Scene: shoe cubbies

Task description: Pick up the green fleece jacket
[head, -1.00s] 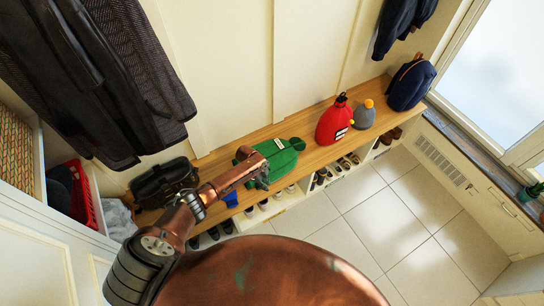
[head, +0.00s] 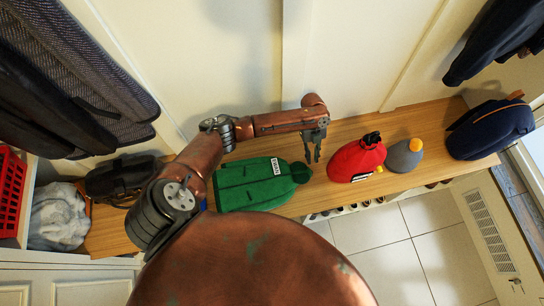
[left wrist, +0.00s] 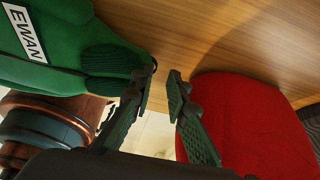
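The green fleece jacket (head: 255,185) lies folded on the wooden bench, with a white name label near its hood end. In the left wrist view the jacket (left wrist: 85,55) fills the upper left, and its label reads "EWAN". My left gripper (head: 313,152) is above the bench, just past the jacket's right end, between it and a red item. In the left wrist view the fingers of my left gripper (left wrist: 161,80) are apart with nothing between them. One finger is close beside the jacket's edge; I cannot tell whether it touches. My right gripper is not in view.
The red item (head: 354,162) with a black top stands right of the jacket. Beyond it are a grey item with an orange top (head: 404,156) and a navy backpack (head: 490,130). A dark bag (head: 122,180) sits at the left. Bare bench (head: 395,124) shows behind the items.

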